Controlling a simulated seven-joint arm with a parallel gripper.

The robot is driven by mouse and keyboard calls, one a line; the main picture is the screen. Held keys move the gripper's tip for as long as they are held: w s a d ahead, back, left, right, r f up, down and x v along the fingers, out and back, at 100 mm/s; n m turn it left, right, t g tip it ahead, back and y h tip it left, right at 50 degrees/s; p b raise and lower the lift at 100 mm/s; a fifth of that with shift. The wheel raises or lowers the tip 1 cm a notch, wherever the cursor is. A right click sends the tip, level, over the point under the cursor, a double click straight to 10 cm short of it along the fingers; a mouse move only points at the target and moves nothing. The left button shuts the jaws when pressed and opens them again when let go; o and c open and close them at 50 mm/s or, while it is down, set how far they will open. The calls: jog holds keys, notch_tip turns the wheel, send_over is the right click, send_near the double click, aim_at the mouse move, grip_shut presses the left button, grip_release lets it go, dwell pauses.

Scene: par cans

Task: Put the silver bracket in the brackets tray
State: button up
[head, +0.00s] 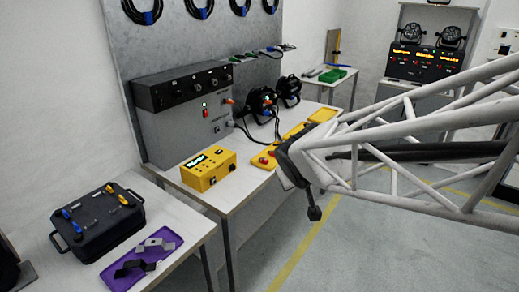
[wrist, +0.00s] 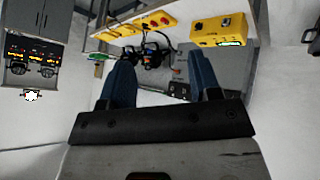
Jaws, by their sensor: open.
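A purple tray (head: 112,283) lies on the near left table. A silver bracket (head: 157,244) and dark bracket-like pieces (head: 135,267) lie in it. I cannot tell whether this is the brackets tray, as no label is readable. My gripper shows in the wrist view (wrist: 160,57) with its two blue fingers apart and nothing between them. It is well away from the purple tray, over the bench side to the right. In the head view the fingers are not clearly seen behind my arm's end.
A black case (head: 95,228) with yellow- and blue-handled tools on its lid stands beside the purple tray. The bench holds a yellow control box (head: 208,170), a grey console (head: 185,118), black cable reels (head: 262,103) and yellow items (head: 323,115). Open floor lies right.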

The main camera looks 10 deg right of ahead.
jog(key=s+r+m+g+y, duration=0.1)
jog(key=s+m+g, duration=0.2)
jog(key=s, duration=1.7)
jog(key=shift+g+y, duration=0.3)
jog(key=shift+g, duration=0.8)
jog(key=shift+o, duration=0.4)
jog(key=shift+w+r, duration=0.1)
jog(key=w+a+f+m+g+y, duration=0.1)
jog(key=w+a+f+m+y, duration=0.3)
jog(key=w+a+f, duration=0.5)
jog(key=w+a+f+m+y, duration=0.5)
jog(key=w+a+f+m, duration=0.3)
jog(key=a, duration=0.6)
jog(key=w+a+f+m+g+y, duration=0.1)
jog(key=w+a+f+m+y, duration=0.3)
jog(key=w+a+f, duration=0.5)
jog(key=shift+w+a+f+m+g, duration=0.2)
jog(key=shift+w+a+m, duration=0.4)
jog(key=shift+w, duration=0.3)
jog(key=shift+w+a+f+m+g, duration=0.1)
jog(key=shift+w+a+f+m, duration=0.1)
jog(key=shift+w+a+m, duration=0.55)
